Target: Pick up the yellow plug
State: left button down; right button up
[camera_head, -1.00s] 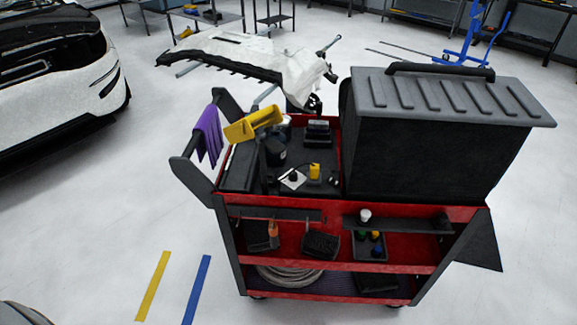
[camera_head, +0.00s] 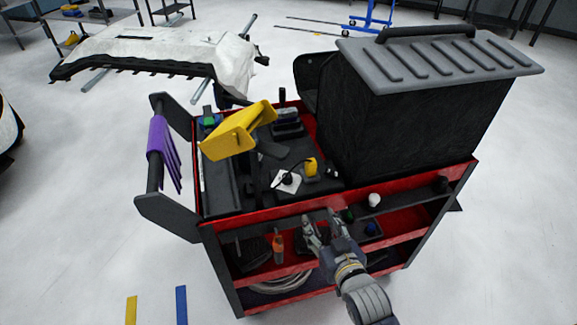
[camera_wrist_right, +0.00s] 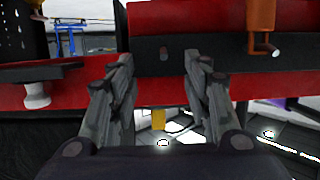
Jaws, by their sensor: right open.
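A small yellow upright piece (camera_head: 311,166) stands on the cart's black top, beside a white square with a dark cable; it looks like the yellow plug. A yellow piece (camera_wrist_right: 158,120) shows between my fingers in the right wrist view, partly hidden by the red edge. My right gripper (camera_head: 320,222) is open and empty, in front of the cart, lower in the picture than the yellow piece and apart from it. Its open fingers (camera_wrist_right: 162,72) also show in the wrist view. My left gripper is out of view.
The red cart (camera_head: 290,214) has a red front lip and shelves below. A large black box (camera_head: 410,125) stands on its right. A yellow holder (camera_head: 238,130) and purple cloth (camera_head: 164,150) are at left. A white cap (camera_head: 374,200) and orange tool (camera_head: 278,248) are on the shelf below.

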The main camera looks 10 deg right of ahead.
aim_at(313, 165)
notch_tip(313, 165, up, 10)
jog(key=t, duration=0.3)
jog(key=w, duration=1.1)
jog(key=shift+w+r+p, duration=0.25)
jog(key=shift+w+p, duration=0.05)
jog(key=c, duration=1)
